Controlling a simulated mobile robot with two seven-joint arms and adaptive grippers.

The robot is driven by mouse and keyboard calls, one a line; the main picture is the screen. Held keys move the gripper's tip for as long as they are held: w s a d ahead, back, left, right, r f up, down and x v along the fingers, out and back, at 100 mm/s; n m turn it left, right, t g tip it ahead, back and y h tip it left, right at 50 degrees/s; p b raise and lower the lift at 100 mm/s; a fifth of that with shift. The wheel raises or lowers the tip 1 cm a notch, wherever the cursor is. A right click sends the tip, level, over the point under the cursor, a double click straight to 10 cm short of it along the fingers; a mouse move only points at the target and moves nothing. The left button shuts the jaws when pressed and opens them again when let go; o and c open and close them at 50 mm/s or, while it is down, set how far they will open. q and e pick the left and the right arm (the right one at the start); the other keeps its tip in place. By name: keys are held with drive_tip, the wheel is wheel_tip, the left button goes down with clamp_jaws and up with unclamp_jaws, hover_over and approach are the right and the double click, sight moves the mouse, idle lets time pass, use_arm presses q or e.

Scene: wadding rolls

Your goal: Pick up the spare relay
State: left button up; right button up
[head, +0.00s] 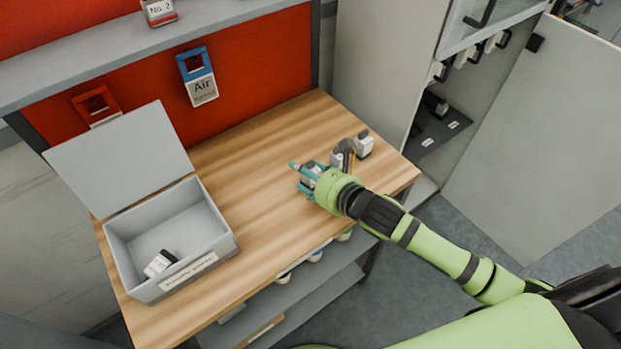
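My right gripper (299,177), with teal fingers, is low over the right part of the wooden workbench. A small grey-white block (311,174) shows between its fingers; I cannot tell whether they grip it or are only around it. A similar white block with a dark top (363,145) stands on the bench behind my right wrist. Another pale piece (336,159) and a dark item (346,147) are partly hidden beside the wrist. A white block with a black end (160,263) lies in the open grey box (222,237). Which block is the spare relay is unclear. My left gripper is out of view.
The bench top (255,165) is clear between the box and my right gripper. The box lid (122,160) stands open at the back.

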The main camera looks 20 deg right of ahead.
sight(309, 166)
drive_tip(key=shift+r, duration=0.1)
drive_tip(key=shift+s, duration=0.1)
drive_tip(key=shift+c, duration=1.2)
drive_tip(key=c, duration=0.6)
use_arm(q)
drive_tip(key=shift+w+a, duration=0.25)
use_arm(e)
drive_tip(key=shift+r, duration=0.1)
drive_tip(key=shift+c, duration=0.3)
drive_tip(key=shift+r, duration=0.65)
wheel_tip(309, 166, up, 3)
drive_tip(key=shift+d+b, duration=0.1)
drive_tip(key=shift+b, duration=0.2)
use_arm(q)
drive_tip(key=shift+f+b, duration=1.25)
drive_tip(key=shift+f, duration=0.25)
use_arm(e)
drive_tip(key=s+d+r, duration=0.2)
drive_tip(key=d+r, duration=0.4)
drive_tip(key=d, duration=0.5)
drive_tip(key=shift+d+r, duration=0.15)
drive_tip(key=shift+r, duration=0.1)
